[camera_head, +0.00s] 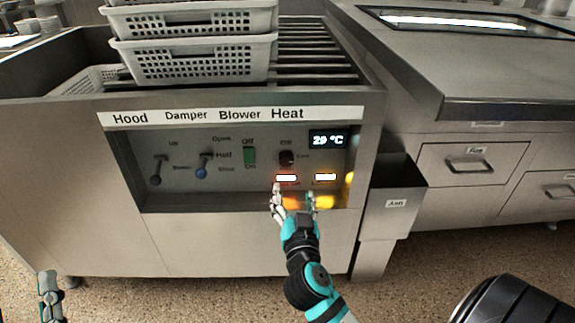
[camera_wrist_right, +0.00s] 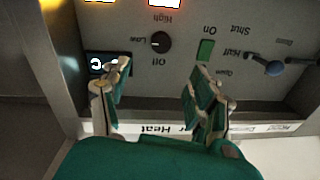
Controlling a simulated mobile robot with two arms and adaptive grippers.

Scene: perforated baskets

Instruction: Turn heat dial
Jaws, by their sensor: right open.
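The heat dial (camera_head: 286,158) is a small dark round knob on the recessed control panel, below the "Heat" label. It also shows in the right wrist view (camera_wrist_right: 160,42), upside down, among the Off, Low and High marks; its setting is hard to tell. My right gripper (camera_head: 294,192) is in front of the panel, below the dial, with its fingers apart and empty. In the right wrist view the dial appears beyond the gap between the fingers (camera_wrist_right: 160,72), not between the pads. My left gripper (camera_head: 50,293) shows partly at the lower left edge; its opening is unclear.
White perforated baskets (camera_head: 195,62) are stacked above the panel. An ash bin (camera_head: 393,205) stands right.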

